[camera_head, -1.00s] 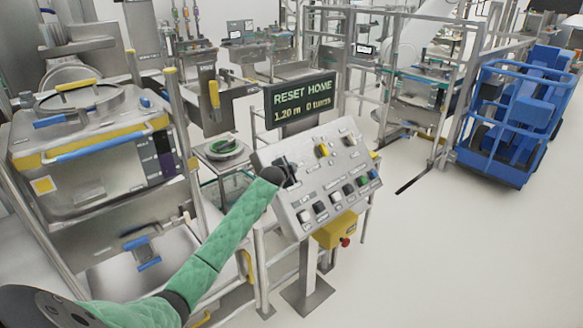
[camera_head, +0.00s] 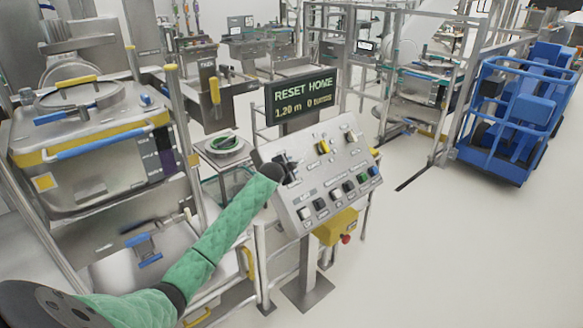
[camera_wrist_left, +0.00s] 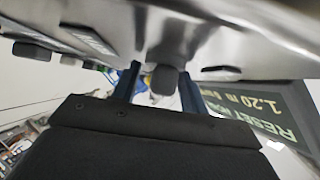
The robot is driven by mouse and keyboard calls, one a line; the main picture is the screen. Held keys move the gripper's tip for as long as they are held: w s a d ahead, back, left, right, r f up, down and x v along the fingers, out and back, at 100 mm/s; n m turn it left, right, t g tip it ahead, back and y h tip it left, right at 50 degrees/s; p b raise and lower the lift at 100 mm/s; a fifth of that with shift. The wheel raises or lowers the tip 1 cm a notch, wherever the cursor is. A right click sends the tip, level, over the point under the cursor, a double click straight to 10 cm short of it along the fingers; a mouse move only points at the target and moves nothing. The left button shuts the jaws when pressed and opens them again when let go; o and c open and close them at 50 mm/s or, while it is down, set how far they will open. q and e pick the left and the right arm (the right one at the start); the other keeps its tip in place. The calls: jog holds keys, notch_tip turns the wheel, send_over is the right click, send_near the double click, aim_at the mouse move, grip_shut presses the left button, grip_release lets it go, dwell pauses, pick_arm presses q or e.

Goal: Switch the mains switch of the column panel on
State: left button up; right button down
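The grey column panel (camera_head: 338,150) stands tilted on a post in the middle of the head view, with black, white, yellow, green and blue controls on its face. My left gripper (camera_head: 291,170) is at the panel's upper left, close to its face, and largely covers the control there. In the left wrist view my left gripper (camera_wrist_left: 160,92) has its two fingers apart on either side of a dark knob (camera_wrist_left: 165,79). A gap shows between the left finger and the knob. Whether this knob is the mains switch cannot be read. My right gripper is not in view.
A display (camera_head: 301,97) reading "RESET HOME 1.20 m" stands behind the panel's top edge. A yellow box with a red button (camera_head: 345,239) hangs under the panel. A steel bin (camera_head: 95,150) is at left, a blue cart (camera_head: 510,120) at right.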

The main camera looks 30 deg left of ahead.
pick_arm(q)
jog(key=shift+s+d+r+b, duration=0.1)
jog(key=shift+s+r+b, duration=0.1)
jog(key=shift+s+b, duration=0.3)
jog(key=b+v, duration=0.2)
jog(key=v, duration=0.1)
jog(key=shift+s, duration=0.4)
jog(key=shift+b+v, duration=0.35)
jog(key=shift+v, duration=0.55)
jog(key=shift+s+d+r, duration=0.1)
jog(key=shift+s+r, duration=0.25)
jog(key=shift+s, duration=0.1)
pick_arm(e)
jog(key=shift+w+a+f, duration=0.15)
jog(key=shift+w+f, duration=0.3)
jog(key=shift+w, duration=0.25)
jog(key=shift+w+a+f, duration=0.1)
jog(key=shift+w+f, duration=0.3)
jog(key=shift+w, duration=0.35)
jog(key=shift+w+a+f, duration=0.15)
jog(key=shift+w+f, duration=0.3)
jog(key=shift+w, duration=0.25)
